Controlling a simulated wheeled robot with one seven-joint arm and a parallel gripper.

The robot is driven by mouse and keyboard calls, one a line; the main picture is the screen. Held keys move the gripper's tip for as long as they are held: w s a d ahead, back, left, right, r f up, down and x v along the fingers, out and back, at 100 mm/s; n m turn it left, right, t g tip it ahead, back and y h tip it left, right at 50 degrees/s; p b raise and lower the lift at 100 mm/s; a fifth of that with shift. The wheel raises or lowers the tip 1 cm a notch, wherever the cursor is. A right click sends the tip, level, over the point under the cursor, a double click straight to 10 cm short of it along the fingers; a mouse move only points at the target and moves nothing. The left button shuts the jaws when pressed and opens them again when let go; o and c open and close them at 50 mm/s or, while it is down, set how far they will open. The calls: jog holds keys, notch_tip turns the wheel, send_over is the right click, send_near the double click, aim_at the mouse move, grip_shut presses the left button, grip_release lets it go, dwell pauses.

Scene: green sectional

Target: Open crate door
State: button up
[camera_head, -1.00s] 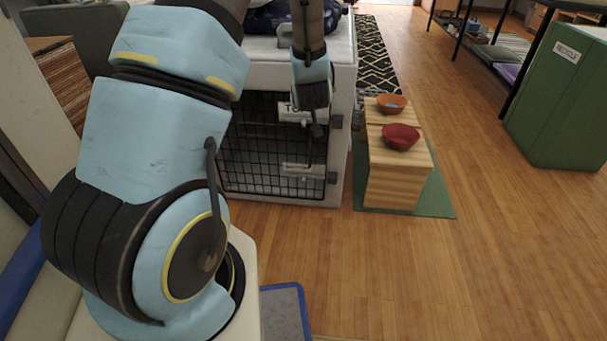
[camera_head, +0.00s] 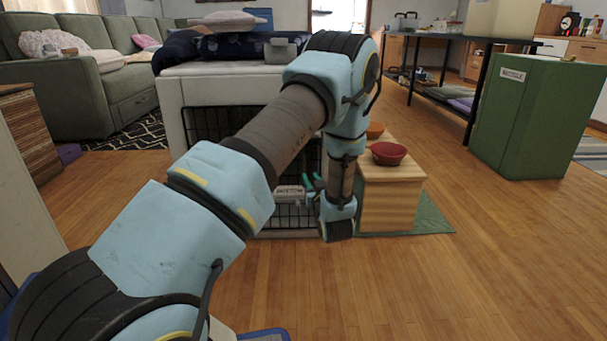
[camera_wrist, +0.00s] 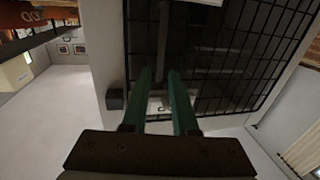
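The crate (camera_head: 215,90) is a white box with a black wire door (camera_head: 206,122) in its front. The door looks shut in its frame, though my arm hides much of it. My gripper (camera_head: 312,180) is in front of the door's lower right part, beside a light label plate. In the wrist view, the door (camera_wrist: 222,65) fills the upper middle. The two green fingers of my gripper (camera_wrist: 160,75) stand apart with a gap between them, over the door's edge. A small pale piece shows between them; I cannot tell whether they touch it.
A wooden bowl stand (camera_head: 392,205) with a red bowl (camera_head: 388,153) and an orange bowl (camera_head: 375,130) stands close right of my gripper, on a green mat (camera_head: 432,220). A green recycle bin (camera_head: 535,120) is farther right.

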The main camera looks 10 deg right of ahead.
jog(key=shift+w+a+b, duration=0.1)
jog(key=shift+w+b, duration=1.35)
jog(key=shift+w, duration=2.75)
grip_shut()
